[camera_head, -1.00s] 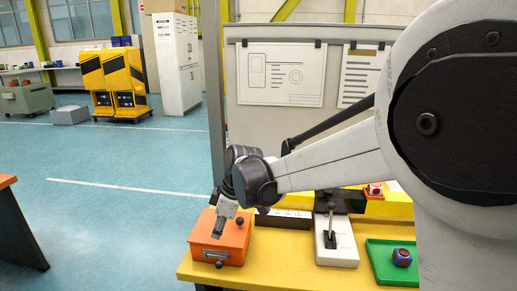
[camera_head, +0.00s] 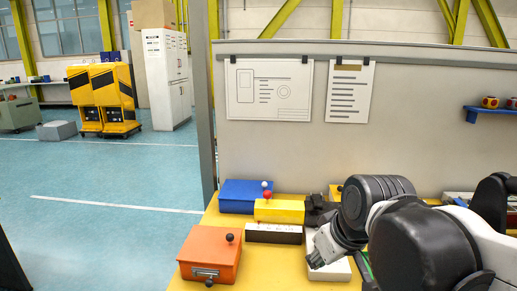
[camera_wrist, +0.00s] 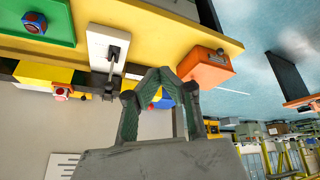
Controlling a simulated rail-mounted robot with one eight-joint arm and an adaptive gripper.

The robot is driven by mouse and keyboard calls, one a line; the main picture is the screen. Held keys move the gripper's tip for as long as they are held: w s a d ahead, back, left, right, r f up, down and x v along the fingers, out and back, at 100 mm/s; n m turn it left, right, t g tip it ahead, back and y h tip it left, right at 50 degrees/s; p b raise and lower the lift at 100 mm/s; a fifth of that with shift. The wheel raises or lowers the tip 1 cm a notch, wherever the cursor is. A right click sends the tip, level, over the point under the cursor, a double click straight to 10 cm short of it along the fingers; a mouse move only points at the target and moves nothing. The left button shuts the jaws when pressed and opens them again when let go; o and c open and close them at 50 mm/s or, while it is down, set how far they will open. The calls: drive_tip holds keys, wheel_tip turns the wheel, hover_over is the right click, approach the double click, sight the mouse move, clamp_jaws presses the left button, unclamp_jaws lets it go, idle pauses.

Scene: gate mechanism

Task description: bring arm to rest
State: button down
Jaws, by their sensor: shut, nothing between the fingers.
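My gripper (camera_head: 317,257) is shut and empty. In the head view it hangs over the workbench, overlapping the white base plate (camera_head: 338,272) in the picture; I cannot tell whether they touch. In the wrist view its fingertips (camera_wrist: 160,72) meet, with nothing held between them. The lever (camera_wrist: 112,62) on the white base shows there, apart from the fingers, but my arm hides it in the head view. An orange box (camera_head: 211,254) with black knobs stands left of my gripper; it also shows in the wrist view (camera_wrist: 206,68).
A blue box (camera_head: 243,194), a yellow block (camera_head: 278,211) and a dark-faced strip (camera_head: 273,234) stand further back on the yellow bench (camera_head: 268,270). A panel (camera_head: 420,110) rises behind. The wrist view shows a green tray (camera_wrist: 62,32) holding a red-blue cube (camera_wrist: 34,22).

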drive_tip(key=s+d+f+m+t+h, duration=0.1)
drive_tip(key=s+d+f+m, duration=0.1)
drive_tip(key=s+d+m, duration=0.3)
drive_tip(key=s+d, duration=0.2)
drive_tip(key=s, duration=0.1)
drive_tip(key=shift+d+f+t+h, duration=0.2)
drive_tip(key=shift+d+t+h, duration=0.05)
drive_tip(key=shift+t+h, duration=0.15)
drive_tip(key=shift+s, duration=0.1)
idle(0.6)
